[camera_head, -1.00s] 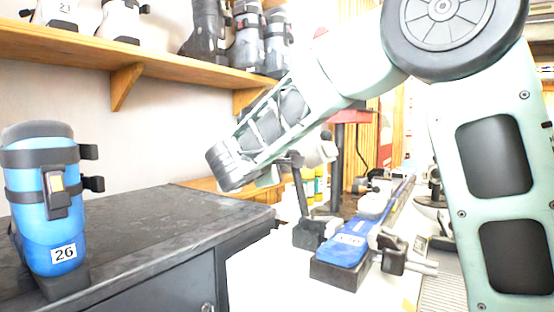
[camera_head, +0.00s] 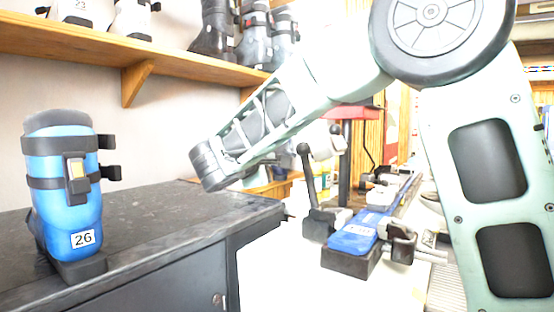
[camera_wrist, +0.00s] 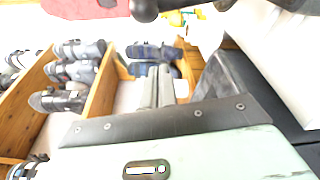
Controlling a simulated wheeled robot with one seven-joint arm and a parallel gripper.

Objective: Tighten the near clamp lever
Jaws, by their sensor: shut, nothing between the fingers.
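The near clamp lever (camera_head: 308,180) is a black handle with a ball knob, standing nearly upright from a dark base. The base is beside the blue ski (camera_head: 355,234), which lies on a black block (camera_head: 345,262). A second dark knob (camera_head: 335,129) shows farther back. My gripper (camera_wrist: 161,72) shows in the wrist view as two grey fingers shut together and empty. In the head view my wrist is left of and above the lever, and the fingers are not clearly seen. A black ball knob (camera_wrist: 145,9) shows at the top of the wrist view, apart from the fingers; which lever it belongs to is unclear.
A dark cabinet (camera_head: 150,255) carries a blue boot (camera_head: 70,190) numbered 26 at left. A wooden shelf (camera_head: 180,55) with boots runs above it. A red machine (camera_head: 352,112) stands behind the ski. A dark clamp (camera_head: 402,244) is at the ski's near right side.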

